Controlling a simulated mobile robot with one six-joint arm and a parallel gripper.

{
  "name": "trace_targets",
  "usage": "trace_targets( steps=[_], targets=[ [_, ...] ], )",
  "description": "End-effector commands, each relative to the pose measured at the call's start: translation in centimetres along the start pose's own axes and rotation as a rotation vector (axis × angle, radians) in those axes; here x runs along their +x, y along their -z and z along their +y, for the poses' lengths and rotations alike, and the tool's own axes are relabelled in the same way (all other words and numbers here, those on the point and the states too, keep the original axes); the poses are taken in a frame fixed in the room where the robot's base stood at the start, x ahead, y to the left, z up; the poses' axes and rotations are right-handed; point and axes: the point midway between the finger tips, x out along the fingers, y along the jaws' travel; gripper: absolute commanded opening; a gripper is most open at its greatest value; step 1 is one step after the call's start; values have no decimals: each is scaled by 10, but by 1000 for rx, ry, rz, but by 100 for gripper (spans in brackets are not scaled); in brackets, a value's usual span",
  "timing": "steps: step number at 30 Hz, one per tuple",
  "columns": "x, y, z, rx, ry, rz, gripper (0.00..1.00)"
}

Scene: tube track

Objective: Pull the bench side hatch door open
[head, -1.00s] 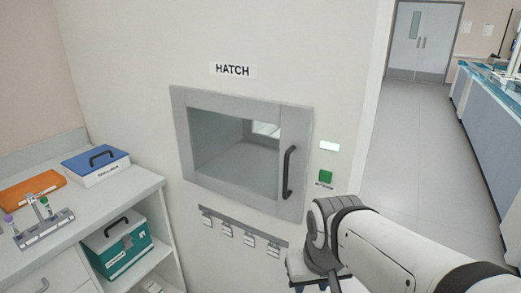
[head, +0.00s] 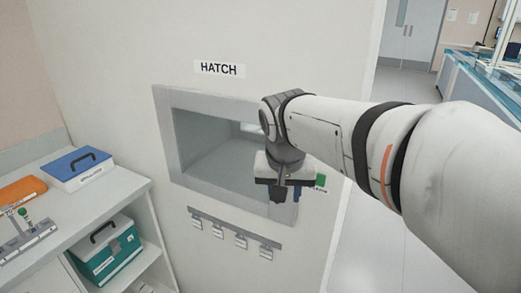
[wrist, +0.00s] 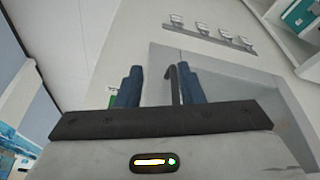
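The hatch door (head: 215,150) is a grey-framed window panel in the white wall, under the HATCH label (head: 219,68). It looks shut. Its dark handle (wrist: 174,86) shows in the wrist view between the two blue fingers, closer to the right finger. I cannot tell whether they touch. My gripper (head: 279,194) is in front of the door's right side in the head view, where it and the arm hide the handle. In the wrist view my gripper (wrist: 159,72) is open, with a clear gap on the handle's left.
A green button (head: 320,181) is on the wall just right of my gripper. A rail with several hooks (head: 235,228) runs below the hatch. A counter (head: 120,197) with a blue-lidded box (head: 77,170) stands at left. The floor at right is partly hidden by my arm.

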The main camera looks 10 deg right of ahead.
Motion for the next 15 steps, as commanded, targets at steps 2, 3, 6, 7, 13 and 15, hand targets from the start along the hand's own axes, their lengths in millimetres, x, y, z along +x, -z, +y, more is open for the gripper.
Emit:
trace_targets(
  steps=[2,3,6,7,13,15],
  targets=[
    [-20,34,-10,59,-16,26,34],
    [-27,46,-13,88,-22,37,34],
    [-38,67,-20,139,-34,59,34],
    [-40,71,-21,148,-35,64,34],
    [-26,79,-22,169,-41,70,34],
    [-14,79,-21,169,-41,69,34]
  ],
)
